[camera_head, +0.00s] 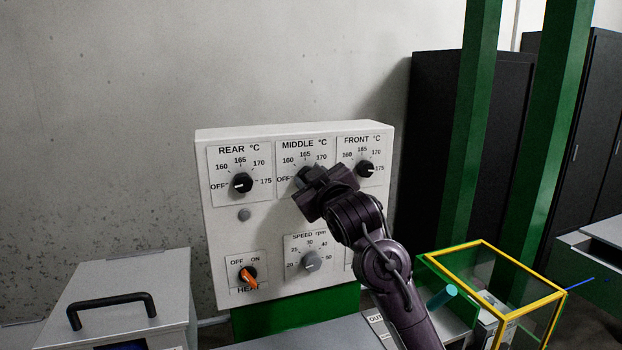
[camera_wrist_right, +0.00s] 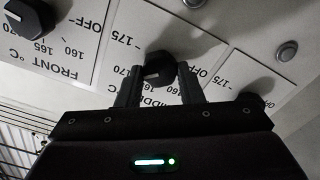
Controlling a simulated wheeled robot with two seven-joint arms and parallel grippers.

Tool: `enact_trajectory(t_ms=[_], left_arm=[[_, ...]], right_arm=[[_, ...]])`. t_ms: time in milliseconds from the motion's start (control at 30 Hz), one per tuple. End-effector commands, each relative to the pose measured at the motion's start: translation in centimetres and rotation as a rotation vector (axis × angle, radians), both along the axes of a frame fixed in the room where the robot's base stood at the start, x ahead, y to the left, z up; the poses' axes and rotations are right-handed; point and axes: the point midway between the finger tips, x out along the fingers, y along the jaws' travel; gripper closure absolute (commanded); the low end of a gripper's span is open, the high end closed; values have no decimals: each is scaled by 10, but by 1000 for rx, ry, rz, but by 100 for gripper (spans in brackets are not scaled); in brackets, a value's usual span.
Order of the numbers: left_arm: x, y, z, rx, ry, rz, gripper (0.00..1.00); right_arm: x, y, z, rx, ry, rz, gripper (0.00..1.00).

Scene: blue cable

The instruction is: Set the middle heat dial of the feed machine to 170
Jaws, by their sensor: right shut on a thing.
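The feed machine's white control panel (camera_head: 275,235) shows three black heat dials in its top row. In the head view my right gripper (camera_head: 318,180) covers most of the middle dial (camera_head: 303,174). In the right wrist view, which is upside down, the fingers of my right gripper (camera_wrist_right: 158,85) close on both sides of the black middle dial (camera_wrist_right: 157,67). The "170" label is partly visible beside it. I cannot read where the middle dial's pointer stands. My left gripper is not in view.
The rear dial (camera_head: 242,183) is left of my gripper and the front dial (camera_head: 364,168) close to its right. Below are a grey speed knob (camera_head: 311,261) and an orange heat switch (camera_head: 248,278). A yellow-framed box (camera_head: 490,250) stands at lower right.

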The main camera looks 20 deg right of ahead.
Motion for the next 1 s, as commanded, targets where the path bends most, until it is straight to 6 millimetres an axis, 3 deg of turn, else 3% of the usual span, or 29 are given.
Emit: enact_trajectory(t_ms=[200,233,367,733,1000], left_arm=[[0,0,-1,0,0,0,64],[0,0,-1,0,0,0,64],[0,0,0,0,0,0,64],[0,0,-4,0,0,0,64],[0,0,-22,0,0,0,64]], right_arm=[[1,1,-7,-4,14,1,89],[1,1,-7,-5,15,0,62],[1,1,-5,-3,12,0,45],[-6,0,-4,-2,5,1,45],[-50,-1,-6,-2,4,1,45]])
